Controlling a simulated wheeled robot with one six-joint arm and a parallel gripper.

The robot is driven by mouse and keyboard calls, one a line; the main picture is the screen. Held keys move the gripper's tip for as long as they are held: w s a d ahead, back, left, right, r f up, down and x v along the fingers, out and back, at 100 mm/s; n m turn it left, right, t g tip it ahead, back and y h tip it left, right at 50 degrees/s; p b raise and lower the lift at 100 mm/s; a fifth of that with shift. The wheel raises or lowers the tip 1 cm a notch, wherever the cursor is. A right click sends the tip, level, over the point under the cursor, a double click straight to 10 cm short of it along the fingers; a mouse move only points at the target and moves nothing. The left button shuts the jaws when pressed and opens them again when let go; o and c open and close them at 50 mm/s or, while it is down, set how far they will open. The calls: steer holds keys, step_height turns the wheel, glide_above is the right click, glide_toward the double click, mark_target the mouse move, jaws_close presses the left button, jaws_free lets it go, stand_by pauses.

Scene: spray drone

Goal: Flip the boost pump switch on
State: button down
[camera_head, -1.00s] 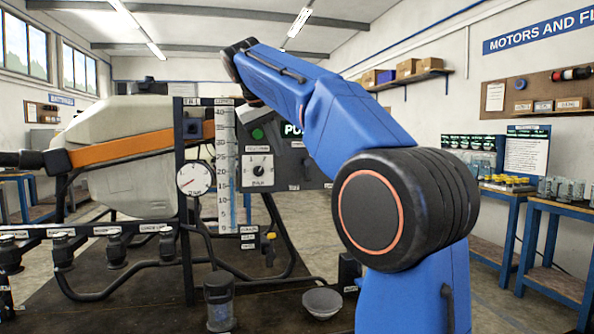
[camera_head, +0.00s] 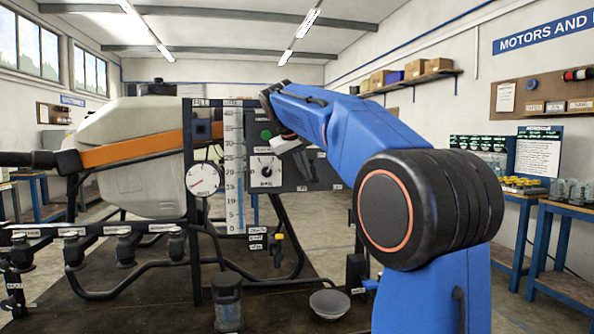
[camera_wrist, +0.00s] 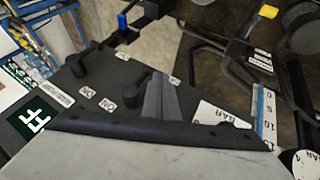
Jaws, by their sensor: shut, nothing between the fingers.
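The dark control panel (camera_head: 325,174) stands beyond my arm, right of the scale tube; my arm hides part of it in the head view. In the wrist view the panel (camera_wrist: 145,75) appears turned over, with two black switch levers, one farther off (camera_wrist: 77,63) and one nearer (camera_wrist: 130,96), and small white ON labels (camera_wrist: 110,104). I cannot read which lever is the boost pump switch. My gripper (camera_wrist: 158,78) is shut and empty, its grey fingers over the panel just beside the nearer lever. Contact cannot be told.
Open floor lies behind the rig.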

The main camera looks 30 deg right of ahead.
steer(key=shift+d, duration=0.4)
steer(key=shift+d+f+h, duration=0.1)
steer(key=shift+f+h, duration=0.05)
steer(key=shift+h, duration=0.35)
steer(key=shift+s+d+f+n+g+h, duration=0.1)
steer(key=shift+f+n+g+h, duration=0.15)
steer(key=shift+h, duration=0.35)
steer(key=shift+s+d+f+n+g+h, duration=0.15)
steer(key=shift+n+h, duration=0.1)
steer(key=shift+h, duration=0.35)
steer(key=d+n+h, duration=0.1)
steer(key=h, duration=0.2)
steer(key=d+n+h, duration=0.1)
steer(key=n+h, duration=0.1)
steer(key=h, duration=0.2)
steer(key=s+d+n+h, duration=0.1)
steer(key=h, duration=0.2)
steer(key=shift+d+n+t, duration=0.3)
steer(key=shift+d+t, duration=0.1)
steer(key=shift+d+r, duration=0.1)
steer(key=shift+d, duration=0.15)
